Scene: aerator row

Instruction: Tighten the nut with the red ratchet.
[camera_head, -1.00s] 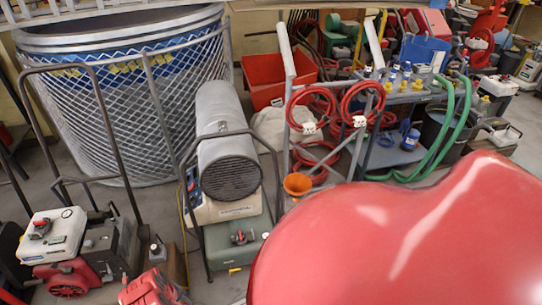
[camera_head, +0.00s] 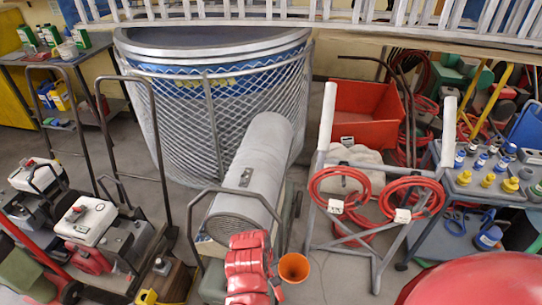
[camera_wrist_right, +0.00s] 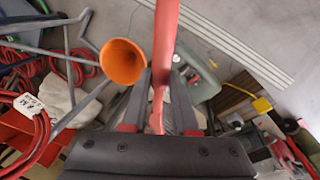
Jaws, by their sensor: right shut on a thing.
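My right gripper (camera_wrist_right: 160,85) shows in the right wrist view, with its dark fingers closed on a long red bar. This bar appears to be the red ratchet (camera_wrist_right: 166,35); it runs from between the fingers to the top edge of the picture. Its head end and any socket cannot be made out. No nut can be identified in either view. My left gripper is not in view.
An orange funnel (camera_head: 293,267) shows near my right gripper in the wrist view (camera_wrist_right: 122,60). A grey cylindrical machine (camera_head: 255,165) stands before a blue-lined mesh tank (camera_head: 210,100). A cart frame with red hoses (camera_head: 375,185) stands right. Wheeled machines fill the left; bare floor lies between.

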